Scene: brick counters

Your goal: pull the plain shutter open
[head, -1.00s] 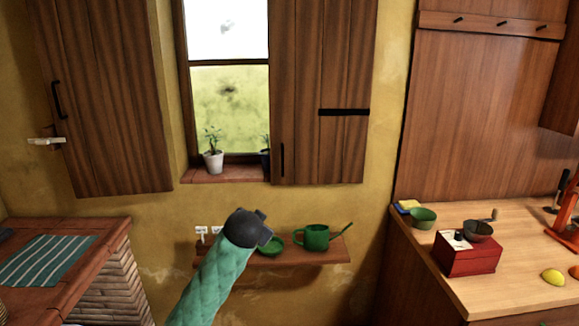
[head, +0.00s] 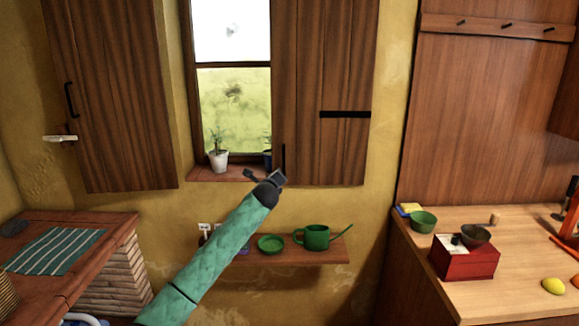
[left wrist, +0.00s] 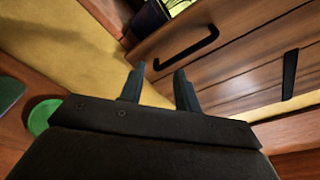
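The right wooden shutter (head: 300,90) covers the right part of the window. It has a black upright handle (head: 283,158) low on its left edge and a black bar farther right. The left shutter (head: 115,100) stands beside the window against the wall, with a handle on its outer edge. My left gripper (head: 264,175) is just below and left of the right shutter's handle. In the left wrist view its fingers (left wrist: 157,88) are spread and empty, with the handle (left wrist: 186,47) ahead, apart from them. My right gripper is not in view.
A white-potted plant (head: 218,161) stands on the sill left of my gripper, and a dark pot (head: 267,159) sits close behind it. A shelf (head: 300,255) below holds a green watering can (head: 315,237) and dish (head: 270,243). A wooden counter (head: 520,285) stands right.

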